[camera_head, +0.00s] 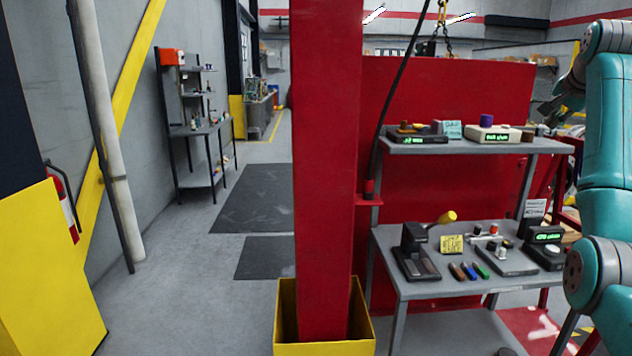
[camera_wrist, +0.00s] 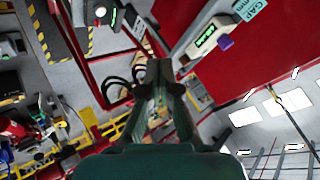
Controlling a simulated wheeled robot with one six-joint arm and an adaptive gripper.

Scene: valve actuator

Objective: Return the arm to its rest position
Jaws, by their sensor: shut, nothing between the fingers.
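My teal arm (camera_head: 606,130) stands folded along the right edge of the camera_head view, and part of it is cut off by the frame. My gripper (camera_wrist: 160,72) shows in the middle of the wrist view with its dark fingers together and nothing between them. In the camera_head view only a dark part of the gripper (camera_head: 548,112) shows, near the right end of the upper shelf. It looks apart from the shelf, but the gap is hard to judge. The wrist view is strongly tilted.
A two-level grey bench (camera_head: 460,146) with devices and tools stands left of my arm, before a red panel (camera_head: 450,85). A red column (camera_head: 322,200) in a yellow base (camera_head: 325,348) stands mid-view. The floor at left (camera_head: 185,290) is clear.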

